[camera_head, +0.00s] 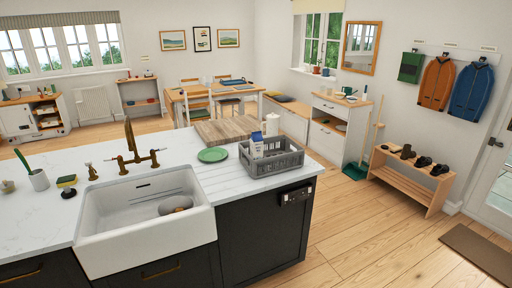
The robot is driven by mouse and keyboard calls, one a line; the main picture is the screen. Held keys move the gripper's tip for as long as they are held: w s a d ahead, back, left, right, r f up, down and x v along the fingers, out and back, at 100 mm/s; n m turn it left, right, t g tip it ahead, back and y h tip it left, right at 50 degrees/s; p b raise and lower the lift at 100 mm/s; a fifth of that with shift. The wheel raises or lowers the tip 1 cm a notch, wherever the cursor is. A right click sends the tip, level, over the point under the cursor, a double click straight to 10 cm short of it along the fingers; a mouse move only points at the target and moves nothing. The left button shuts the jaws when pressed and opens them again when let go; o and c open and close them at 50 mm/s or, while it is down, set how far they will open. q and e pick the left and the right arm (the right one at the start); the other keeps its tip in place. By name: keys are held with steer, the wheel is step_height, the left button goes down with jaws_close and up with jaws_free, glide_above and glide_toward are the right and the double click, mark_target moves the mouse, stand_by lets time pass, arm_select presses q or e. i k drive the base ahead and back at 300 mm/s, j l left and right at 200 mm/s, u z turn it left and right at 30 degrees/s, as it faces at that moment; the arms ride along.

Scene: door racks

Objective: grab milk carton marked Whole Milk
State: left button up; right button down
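A small blue-and-white carton (256,145) stands upright at the left part of a grey slatted crate (283,168) on the white counter. Its lower part is hidden by the crate wall, and any label on it is too small to read. A white pitcher-like item (272,124) stands just behind the crate; I cannot tell exactly what it is. Neither my left nor my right gripper is in view.
The white counter (60,221) holds a sink (150,235) with a brass tap (132,150), a green plate (212,155) and a wooden board (228,128). A shoe rack (410,187) stands at the right wall.

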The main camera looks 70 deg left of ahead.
mark_target(256, 139)
steer(key=j+u, duration=0.2)
steer(key=j, duration=0.2)
steer(key=i+j+u, duration=0.1)
steer(key=j+u, duration=0.15)
steer(key=j, duration=0.15)
steer(key=i+j+u, duration=0.2)
steer(key=j, duration=0.2)
steer(key=j+u, duration=0.25)
steer(key=j, duration=0.15)
steer(key=u, duration=1.4)
steer(key=i+l+u, duration=0.1)
steer(key=i+l, duration=0.25)
steer(key=l, duration=0.15)
